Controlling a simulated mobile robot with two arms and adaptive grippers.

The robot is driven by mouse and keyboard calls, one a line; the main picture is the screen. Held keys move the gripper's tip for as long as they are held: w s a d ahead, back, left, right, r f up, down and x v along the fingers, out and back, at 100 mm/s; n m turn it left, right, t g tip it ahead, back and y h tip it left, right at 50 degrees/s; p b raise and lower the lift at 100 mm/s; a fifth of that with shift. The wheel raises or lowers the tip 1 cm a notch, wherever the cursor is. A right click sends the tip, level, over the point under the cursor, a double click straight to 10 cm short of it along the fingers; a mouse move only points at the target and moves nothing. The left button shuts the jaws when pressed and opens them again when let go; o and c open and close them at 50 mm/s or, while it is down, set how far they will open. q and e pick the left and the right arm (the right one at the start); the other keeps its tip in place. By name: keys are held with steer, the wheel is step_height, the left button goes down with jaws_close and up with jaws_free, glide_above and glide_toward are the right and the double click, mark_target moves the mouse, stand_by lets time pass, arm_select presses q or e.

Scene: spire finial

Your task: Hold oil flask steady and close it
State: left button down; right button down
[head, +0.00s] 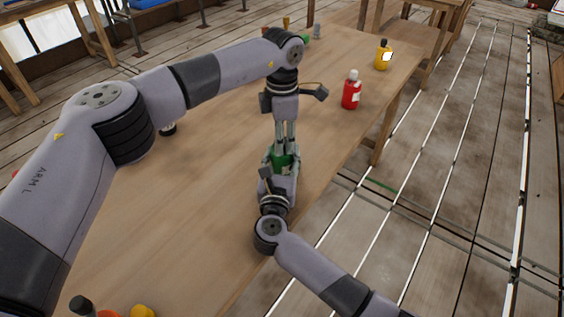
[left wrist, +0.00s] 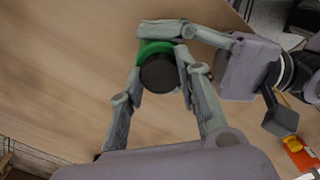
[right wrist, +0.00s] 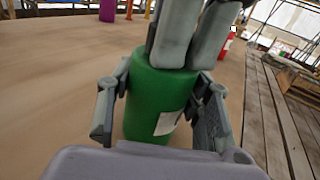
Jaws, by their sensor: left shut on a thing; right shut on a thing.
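The oil flask is a green bottle with a pale label; its body (right wrist: 158,100) stands upright over the wooden table in the right wrist view and shows partly in the head view (head: 283,161). My right gripper (head: 279,170) is shut around the body from the near side. The dark round cap (left wrist: 159,72) shows above the green shoulder in the left wrist view. My left gripper (head: 286,143) points down from above, its fingers shut on the cap. The fingers hide the cap in the head and right wrist views, so I cannot tell how far it is seated.
A red bottle (head: 351,94) and a yellow bottle (head: 383,57) stand near the table's right edge. Small bottles stand at the far end, and orange and yellow things (head: 142,311) are at the lower left. The table (head: 190,200) left of the flask is mostly clear.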

arm_select(q)
steer(key=m, duration=0.4)
steer(key=c, duration=1.2)
jaws_free()
steer(key=shift+r, duration=2.25)
steer(key=shift+c, duration=0.2)
step_height(320, 180, up, 2)
steer(key=n, duration=0.6)
steer(key=shift+n, duration=0.4)
steer(key=n, duration=0.1)
steer(key=r+n, duration=0.1)
steer(key=n, duration=0.3)
steer(key=shift+r, duration=0.25)
